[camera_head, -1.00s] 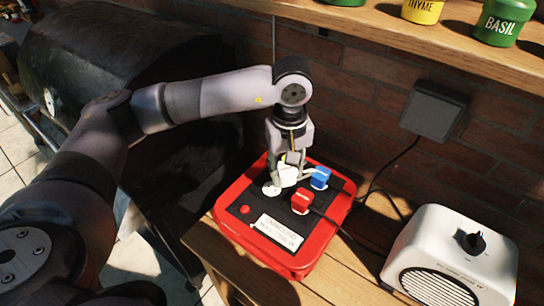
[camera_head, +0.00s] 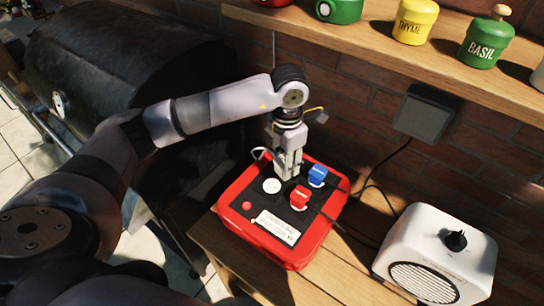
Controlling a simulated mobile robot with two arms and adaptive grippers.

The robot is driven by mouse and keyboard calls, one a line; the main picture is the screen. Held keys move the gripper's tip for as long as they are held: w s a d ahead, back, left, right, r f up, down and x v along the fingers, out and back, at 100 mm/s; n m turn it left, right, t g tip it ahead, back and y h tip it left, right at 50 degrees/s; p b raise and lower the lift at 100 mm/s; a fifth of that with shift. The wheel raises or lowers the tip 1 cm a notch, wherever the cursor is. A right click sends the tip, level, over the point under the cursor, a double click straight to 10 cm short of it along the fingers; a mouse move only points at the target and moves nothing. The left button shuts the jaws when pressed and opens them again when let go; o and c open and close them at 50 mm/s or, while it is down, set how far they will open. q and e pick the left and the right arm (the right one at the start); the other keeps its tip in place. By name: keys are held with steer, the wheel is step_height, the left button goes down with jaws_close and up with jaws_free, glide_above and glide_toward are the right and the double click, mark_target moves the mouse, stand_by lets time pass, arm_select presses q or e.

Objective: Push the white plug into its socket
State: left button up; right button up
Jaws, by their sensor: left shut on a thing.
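The red power box (camera_head: 300,255) has a dark top with a round white socket (camera_head: 271,186), whose face is bare. A blue plug (camera_head: 317,175) and a red plug (camera_head: 299,197) sit on the same top. My left gripper (camera_head: 287,175) points down just behind and right of the white socket. I cannot tell the gap between the plug and the box. My right gripper is out of view.
The box stands on a wooden table (camera_head: 322,287) against a brick wall. A white heater-like device (camera_head: 437,252) stands at the right, and a dark wall box (camera_head: 426,112) hangs behind. A shelf with several jars (camera_head: 482,42) is above. A dark grill (camera_head: 130,75) is at left.

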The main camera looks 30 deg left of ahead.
arm_select(q)
steer(key=n, duration=0.2)
steer(key=n+p, duration=0.1)
steer(key=n, duration=0.3)
steer(key=shift+w+a, duration=0.1)
steer(key=shift+a, duration=0.25)
steer(key=n, duration=0.2)
steer(key=n+p, duration=0.1)
steer(key=n, duration=0.2)
steer(key=shift+a+f+n+p, duration=0.3)
steer(key=shift+a+p, duration=0.1)
steer(key=n, duration=0.3)
steer(key=a+n+p, duration=0.1)
steer(key=n, duration=0.3)
steer(key=a+f+n+p, duration=0.1)
steer(key=n, duration=0.2)
steer(key=shift+f, duration=0.1)
steer(key=shift+s+f, duration=0.15)
steer(key=shift+s, duration=0.05)
